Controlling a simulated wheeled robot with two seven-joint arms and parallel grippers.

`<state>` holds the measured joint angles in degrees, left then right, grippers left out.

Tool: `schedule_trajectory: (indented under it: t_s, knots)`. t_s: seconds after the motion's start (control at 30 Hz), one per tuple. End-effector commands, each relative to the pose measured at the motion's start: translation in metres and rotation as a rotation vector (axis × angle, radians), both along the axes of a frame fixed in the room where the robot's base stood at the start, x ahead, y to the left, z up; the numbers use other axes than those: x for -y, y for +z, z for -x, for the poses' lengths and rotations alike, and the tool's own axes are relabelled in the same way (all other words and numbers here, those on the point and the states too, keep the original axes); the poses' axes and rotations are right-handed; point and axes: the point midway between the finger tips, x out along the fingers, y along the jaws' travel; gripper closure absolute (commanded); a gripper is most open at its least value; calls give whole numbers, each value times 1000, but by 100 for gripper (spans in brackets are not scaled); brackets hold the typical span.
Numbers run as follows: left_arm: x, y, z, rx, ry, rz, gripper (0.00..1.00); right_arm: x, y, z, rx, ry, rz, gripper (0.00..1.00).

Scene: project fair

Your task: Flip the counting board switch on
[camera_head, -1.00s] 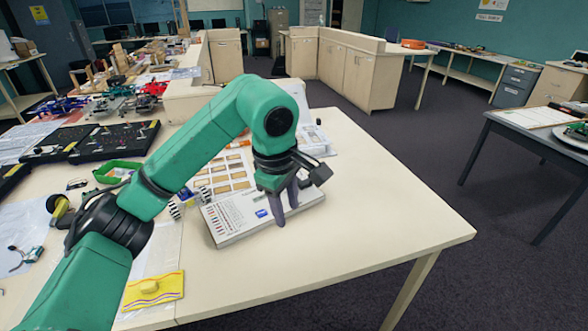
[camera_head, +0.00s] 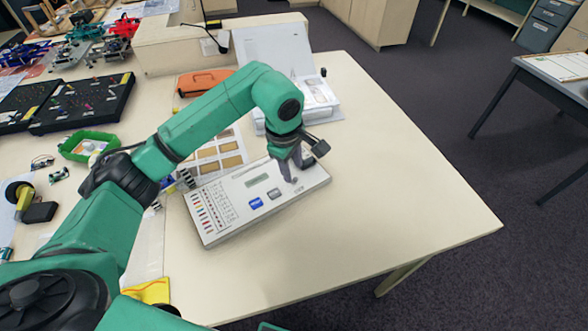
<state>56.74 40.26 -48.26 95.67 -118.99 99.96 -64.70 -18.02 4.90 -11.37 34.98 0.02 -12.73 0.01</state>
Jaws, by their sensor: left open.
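The counting board (camera_head: 233,213) is a flat light-grey box lying on the table. Its top has printed markings with coloured marks at the left, a small display, a blue button or switch (camera_head: 256,203) and a grey one (camera_head: 274,194) beside it. My left gripper (camera_head: 293,172) points down over the right part of the board, right of and beyond the grey part. It is open with nothing between its fingers. I cannot tell whether a fingertip touches the board. The fingers hide some of the board's right part. My right gripper is out of view.
An open white case (camera_head: 322,97) stands behind the board, near an orange case (camera_head: 203,82). A green tray (camera_head: 72,148), black component boards (camera_head: 84,105) and small parts lie at the left. The table's right and front areas are clear.

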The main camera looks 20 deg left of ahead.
Motion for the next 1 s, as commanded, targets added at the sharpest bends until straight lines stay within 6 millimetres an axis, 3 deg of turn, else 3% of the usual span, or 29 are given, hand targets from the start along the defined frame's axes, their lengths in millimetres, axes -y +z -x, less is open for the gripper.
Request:
schedule_trajectory:
  t_s: [0.2,0.5,0.6,0.63,1.0]
  knots:
    - [2,-36,-6,-2,-1,1,54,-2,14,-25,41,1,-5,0]
    - [2,-42,-8,1,-2,0,54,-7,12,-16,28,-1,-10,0]
    - [2,-42,-7,1,-1,0,92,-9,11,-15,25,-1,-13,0]
    - [2,-42,-7,1,-1,0,100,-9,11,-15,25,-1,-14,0]
    - [1,-42,-8,-13,0,18,100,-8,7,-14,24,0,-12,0]
